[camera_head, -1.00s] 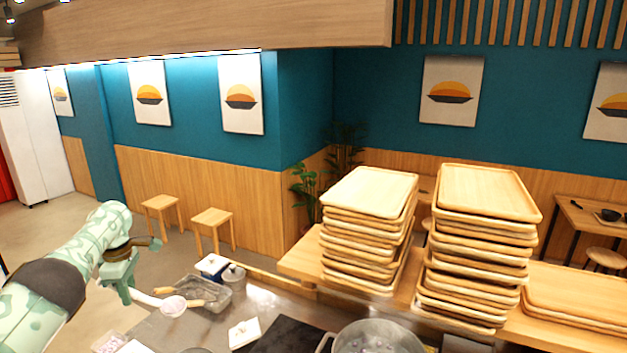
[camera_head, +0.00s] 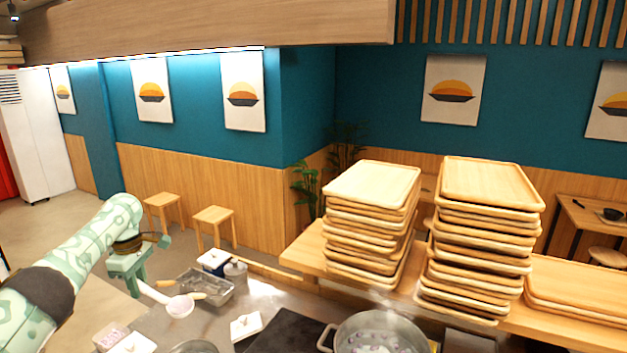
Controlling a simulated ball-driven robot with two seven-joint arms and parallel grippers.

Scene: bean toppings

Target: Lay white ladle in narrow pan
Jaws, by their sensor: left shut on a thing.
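The white ladle (camera_head: 180,306) is in my left gripper (camera_head: 137,283), which is shut on its handle. The ladle's bowl hangs to the right of the gripper, above the counter. A narrow metal pan (camera_head: 214,290) lies on the counter just behind and right of the ladle's bowl. A wooden-handled tool lies across this pan, and part of the pan is hidden by the ladle. The ladle appears to be apart from the pan, but its height is hard to tell. My right gripper is not in view.
A large pot (camera_head: 378,335) with pale pieces stands at the front right beside a dark hob (camera_head: 285,332). A white lid (camera_head: 246,326) lies left of the hob. A small metal canister (camera_head: 236,272) stands behind the pan. Tall tray stacks (camera_head: 372,185) stand on the wooden shelf.

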